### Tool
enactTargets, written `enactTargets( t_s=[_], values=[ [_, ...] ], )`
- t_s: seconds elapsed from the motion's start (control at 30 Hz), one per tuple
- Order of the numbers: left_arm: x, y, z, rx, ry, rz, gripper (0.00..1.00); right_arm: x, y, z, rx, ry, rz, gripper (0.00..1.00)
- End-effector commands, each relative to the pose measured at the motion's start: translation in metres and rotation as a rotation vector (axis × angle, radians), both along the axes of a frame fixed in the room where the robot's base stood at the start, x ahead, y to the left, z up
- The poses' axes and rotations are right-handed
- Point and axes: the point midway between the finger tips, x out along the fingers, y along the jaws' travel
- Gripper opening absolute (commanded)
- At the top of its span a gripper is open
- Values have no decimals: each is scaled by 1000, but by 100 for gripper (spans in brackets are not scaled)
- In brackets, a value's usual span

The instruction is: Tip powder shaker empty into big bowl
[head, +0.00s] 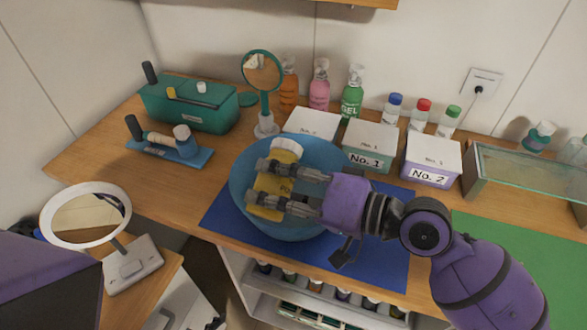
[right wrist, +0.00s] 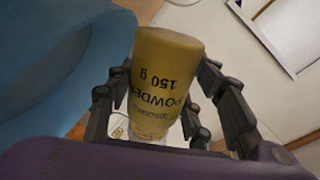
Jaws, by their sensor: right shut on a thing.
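The yellow powder shaker (head: 271,184) with a white cap is held over the big blue bowl (head: 333,204) in the head view. It is tipped well over, with its cap end toward the bowl's far side. My right gripper (head: 259,182) is shut on its body, one finger on each side. In the right wrist view the shaker (right wrist: 166,72) shows its lettering upside down, and the bowl (right wrist: 60,60) is at the left. I cannot see any powder falling, and the bowl's floor is mostly hidden. My left gripper is not in view.
The bowl stands on a blue mat (head: 385,262). White-lidded boxes, No. 1 (head: 368,145) and No. 2 (head: 432,160), stand close behind it. A green hand mirror (head: 263,85) is behind left. A green mat (head: 530,255) and glass case (head: 530,170) are at right.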

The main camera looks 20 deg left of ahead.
Motion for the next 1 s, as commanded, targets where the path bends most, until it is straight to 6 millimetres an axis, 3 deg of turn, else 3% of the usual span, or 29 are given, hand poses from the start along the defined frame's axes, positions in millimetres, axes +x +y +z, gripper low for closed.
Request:
enactTargets(
  t_s=[0.4, 1.0],
  values=[
    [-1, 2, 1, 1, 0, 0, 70, 12, 0, -8, 8, 226, 0, 19],
    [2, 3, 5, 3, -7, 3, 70, 19, 0, -10, 12, 337, 0, 19]
  ],
)
